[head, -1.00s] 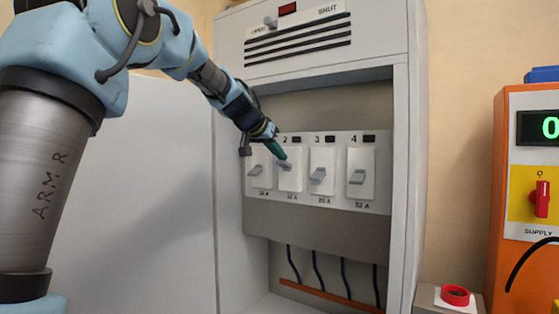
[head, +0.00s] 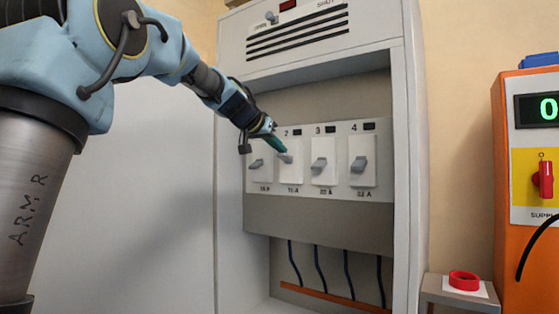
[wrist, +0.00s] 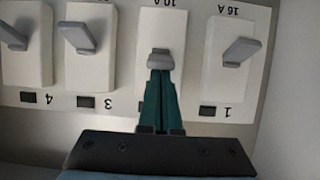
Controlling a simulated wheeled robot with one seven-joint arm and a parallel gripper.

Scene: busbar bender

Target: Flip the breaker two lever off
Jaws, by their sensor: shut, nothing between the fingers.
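The breaker two lever (head: 286,158) is a small grey lever on a white plate, second from the left in the cabinet's breaker row. In the wrist view, which looks upside down, the lever (wrist: 160,58) is directly ahead of the fingertips. My gripper (head: 281,149) reaches it from the upper left in the head view. Its green fingers (wrist: 160,73) are shut together with nothing between them. The tips overlap the lever's near edge in the wrist view; whether they touch cannot be told. The fingers partly cover breaker two's plate.
Breaker levers one (head: 256,163), three (head: 319,164) and four (head: 359,164) flank it closely. The cabinet's side wall (head: 404,150) bounds the recess at right. An orange supply unit (head: 502,240) with a red switch and a red button (head: 464,281) stand farther right.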

